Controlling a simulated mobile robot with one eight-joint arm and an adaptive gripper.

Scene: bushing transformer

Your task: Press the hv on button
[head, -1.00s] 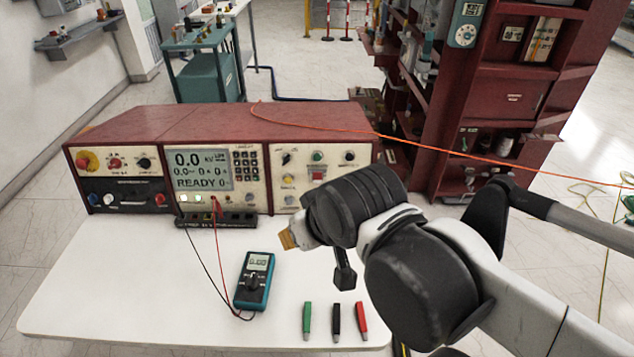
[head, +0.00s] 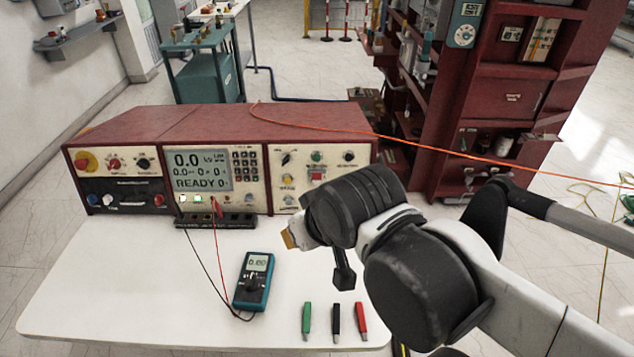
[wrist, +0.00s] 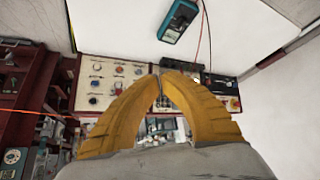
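The red test console (head: 200,120) stands at the back of the white table. Its middle panel has a screen (head: 203,170) reading 0.0 and READY, with small lit buttons (head: 197,199) below it. Its right panel has a green button (head: 317,156) and a red button (head: 317,175). The labels are too small to read, so I cannot tell which is hv on. My gripper (head: 287,238) is in front of the console's right part, above the table, apart from the buttons. In the wrist view, its yellow fingers (wrist: 161,74) meet at their tips with nothing held. They hide part of the console (wrist: 110,85).
A teal multimeter (head: 253,282) with red and black leads lies on the table (head: 130,290). Green (head: 307,319), black (head: 336,320) and red (head: 361,317) clips lie at the front. An orange cable (head: 450,152) crosses over the console. A red shelf (head: 505,95) stands behind right.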

